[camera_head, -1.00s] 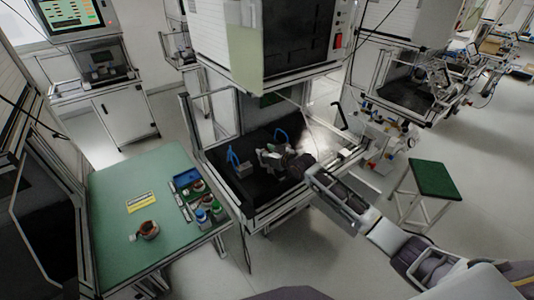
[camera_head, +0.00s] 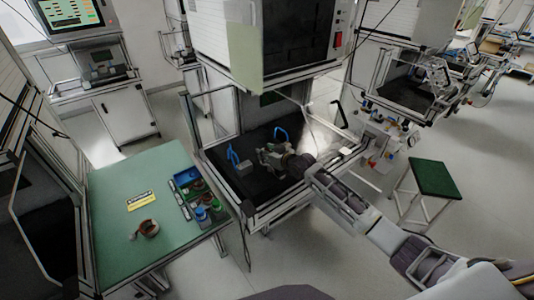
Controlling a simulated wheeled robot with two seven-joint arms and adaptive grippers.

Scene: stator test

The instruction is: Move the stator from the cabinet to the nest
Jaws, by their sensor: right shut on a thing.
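My right gripper (camera_head: 268,155) reaches in from the right over the black work surface (camera_head: 262,192) of the open cabinet. It is between two blue handles, a left one (camera_head: 233,156) and a right one (camera_head: 281,134). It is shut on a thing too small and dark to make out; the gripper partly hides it. A round copper-brown part (camera_head: 149,228), like a stator, sits on the green table (camera_head: 115,255) at the left, well apart from the gripper. I cannot pick out a nest for certain. My left gripper is not in view.
A tray of coloured parts (camera_head: 188,178) and a yellow label (camera_head: 141,201) lie on the green table. The cabinet's metal frame and raised upper housing (camera_head: 300,40) surround the work surface. A green-topped stool (camera_head: 436,178) stands right on open floor.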

